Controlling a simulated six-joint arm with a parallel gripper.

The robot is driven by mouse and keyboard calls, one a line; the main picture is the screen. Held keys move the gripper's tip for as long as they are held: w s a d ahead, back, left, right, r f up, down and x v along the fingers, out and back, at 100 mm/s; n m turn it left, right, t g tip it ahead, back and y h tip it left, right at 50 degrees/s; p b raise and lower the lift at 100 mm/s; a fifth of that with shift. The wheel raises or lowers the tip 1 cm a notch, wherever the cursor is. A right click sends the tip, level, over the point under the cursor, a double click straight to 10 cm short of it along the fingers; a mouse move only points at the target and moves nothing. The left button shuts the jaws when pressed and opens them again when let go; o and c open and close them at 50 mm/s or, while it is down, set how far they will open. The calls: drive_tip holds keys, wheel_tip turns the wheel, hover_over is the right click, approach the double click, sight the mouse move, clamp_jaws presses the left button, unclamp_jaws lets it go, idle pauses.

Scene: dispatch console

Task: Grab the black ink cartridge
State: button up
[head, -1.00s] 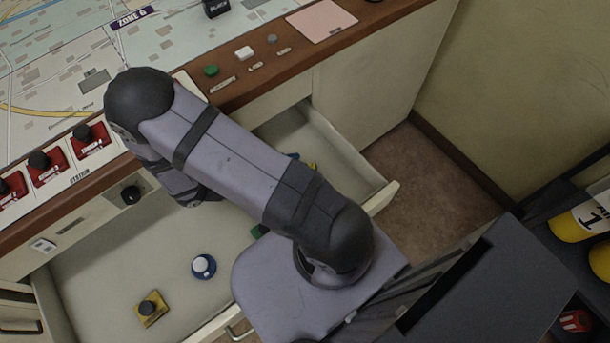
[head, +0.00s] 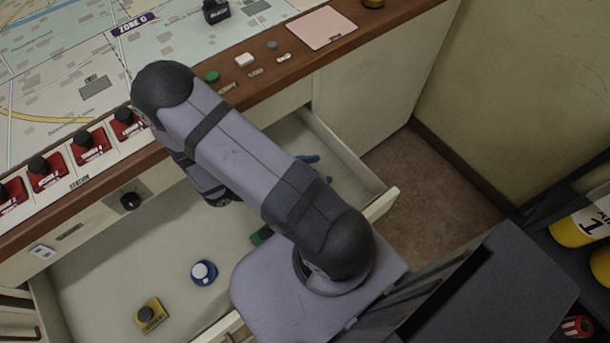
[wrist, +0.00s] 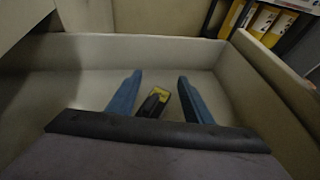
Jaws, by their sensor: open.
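In the wrist view, a small black piece with yellow on it (wrist: 150,104) lies on the floor of an open drawer. It may be the black ink cartridge, but no label is readable. My gripper (wrist: 160,76) is open, with one blue finger on each side of it and a gap to both. I cannot tell how far above it the fingers are. In the head view, the blue fingertips of my gripper (head: 318,169) show in the right part of the drawer, and my arm hides the piece.
The drawer (head: 375,205) also holds a yellow piece with a black knob (head: 150,316), a blue one with a white knob (head: 204,272) and a partly hidden green thing (head: 260,236). A black block with white lettering (head: 216,12) stands on the console.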

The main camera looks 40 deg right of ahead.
drive_tip(key=shift+s+d+f, duration=0.15)
drive_tip(key=shift+d+f, duration=0.15)
drive_tip(key=shift+d, duration=0.25)
drive_tip(key=shift+c, duration=0.3)
clamp_jaws()
drive_tip(key=shift+r, duration=0.15)
wheel_tip(320, 180, up, 10)
drive_tip(key=p, duration=0.2)
